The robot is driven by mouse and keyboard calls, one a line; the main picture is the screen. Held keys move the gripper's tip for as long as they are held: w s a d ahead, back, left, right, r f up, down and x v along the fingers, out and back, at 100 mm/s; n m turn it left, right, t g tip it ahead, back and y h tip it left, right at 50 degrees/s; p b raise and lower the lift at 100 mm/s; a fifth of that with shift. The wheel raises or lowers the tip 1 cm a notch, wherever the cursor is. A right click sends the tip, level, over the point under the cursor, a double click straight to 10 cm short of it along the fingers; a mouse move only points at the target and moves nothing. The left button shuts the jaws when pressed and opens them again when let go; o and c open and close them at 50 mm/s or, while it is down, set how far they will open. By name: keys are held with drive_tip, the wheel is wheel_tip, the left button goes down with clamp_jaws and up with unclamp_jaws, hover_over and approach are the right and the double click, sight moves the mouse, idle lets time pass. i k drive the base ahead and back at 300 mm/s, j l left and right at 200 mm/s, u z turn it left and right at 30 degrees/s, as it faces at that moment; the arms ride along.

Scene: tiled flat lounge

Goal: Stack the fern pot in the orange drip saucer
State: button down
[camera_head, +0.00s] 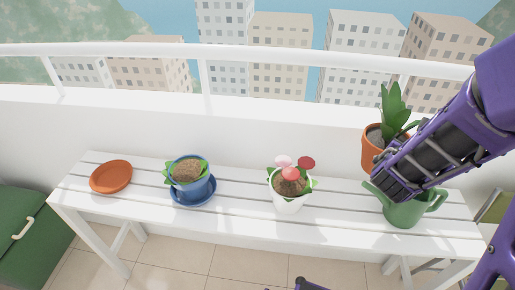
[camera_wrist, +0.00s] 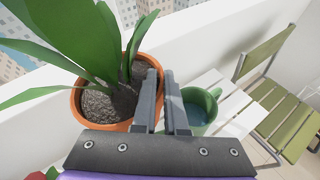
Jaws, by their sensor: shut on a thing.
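The orange saucer (camera_head: 111,177) lies flat and empty at the left end of the white slatted bench. A terracotta pot (camera_head: 370,157) with long broad green leaves and grey soil is at the right, in front of the wall. Its rim and soil fill much of the wrist view (camera_wrist: 92,126). My gripper (camera_wrist: 160,78) is shut on this pot's right-hand rim; it also shows in the head view (camera_head: 384,184). The gripper hides part of the pot in the head view. I cannot tell whether its base touches the bench.
A blue pot (camera_head: 196,186) with a leafy plant stands in a blue saucer (camera_head: 193,199) beside the orange one. A white flower pot (camera_head: 290,204) stands mid-bench. A green watering can (camera_head: 402,212) is under my gripper. A white wall and railing (camera_head: 240,53) run behind.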

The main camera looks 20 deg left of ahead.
sight(114, 179)
drive_tip(key=u, duration=1.8)
drive_tip(key=k+l+u, duration=0.1)
drive_tip(key=u, duration=0.6)
drive_tip(key=k+l, duration=0.2)
drive_tip(key=i+j+u, duration=0.1)
drive_tip(key=i+j, duration=0.55)
drive_tip(key=i, duration=0.25)
drive_tip(key=i+j+u, duration=0.15)
drive_tip(key=i+j, duration=0.2)
drive_tip(key=i, duration=0.15)
